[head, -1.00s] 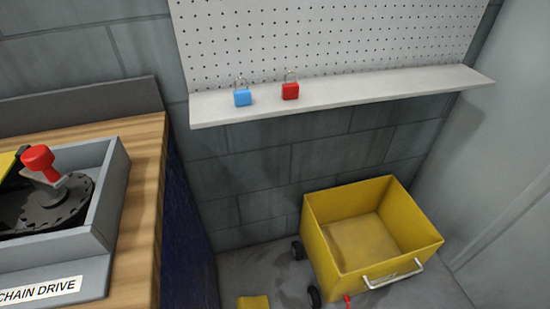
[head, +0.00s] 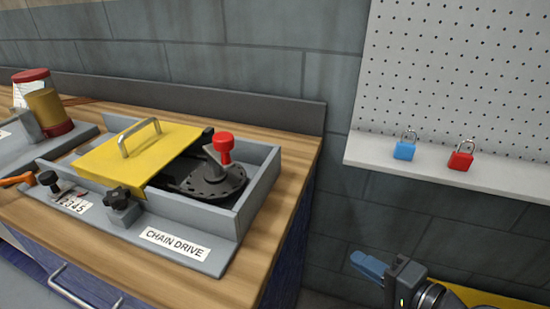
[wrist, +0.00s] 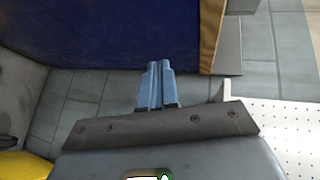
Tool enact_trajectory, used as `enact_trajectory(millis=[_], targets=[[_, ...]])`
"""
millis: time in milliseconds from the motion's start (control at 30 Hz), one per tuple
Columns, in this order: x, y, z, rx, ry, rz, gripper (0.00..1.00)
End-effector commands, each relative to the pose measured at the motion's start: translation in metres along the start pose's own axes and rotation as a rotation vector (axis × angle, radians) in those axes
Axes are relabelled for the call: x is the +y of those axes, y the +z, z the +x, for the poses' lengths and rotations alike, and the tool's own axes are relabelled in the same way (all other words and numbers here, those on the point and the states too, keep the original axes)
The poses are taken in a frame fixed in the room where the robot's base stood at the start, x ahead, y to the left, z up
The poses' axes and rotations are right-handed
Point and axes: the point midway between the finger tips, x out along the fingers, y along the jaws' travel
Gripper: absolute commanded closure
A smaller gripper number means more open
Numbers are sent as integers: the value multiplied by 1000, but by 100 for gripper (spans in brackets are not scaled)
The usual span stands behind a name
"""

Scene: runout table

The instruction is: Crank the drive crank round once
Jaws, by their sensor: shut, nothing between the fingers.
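The drive crank with its red knob (head: 224,146) stands on a dark toothed disc (head: 212,182) inside the grey chain drive box (head: 258,190) on the workbench. A yellow cover (head: 135,160) with a handle lies over the left part of the box, and the crank side is uncovered. My gripper (head: 368,264) is low at the right in the head view, in front of the block wall and well apart from the crank. In the wrist view its blue fingers (wrist: 155,85) are together with nothing between them.
A black star knob (head: 117,195) is on the box's front. A shelf (head: 440,180) holds blue (head: 404,150) and red (head: 461,160) padlocks. The wrist view shows the bench's blue side panel (wrist: 120,35).

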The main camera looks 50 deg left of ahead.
Motion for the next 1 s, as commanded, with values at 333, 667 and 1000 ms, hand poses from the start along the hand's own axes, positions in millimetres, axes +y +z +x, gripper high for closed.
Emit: enact_trajectory(millis=[333, 667, 1000], targets=[[-137, -13, 34, -335, -162, -27, 100], [-235, -5, 34, -579, -254, -74, 100], [-256, 8, 46, -625, -269, -83, 100]])
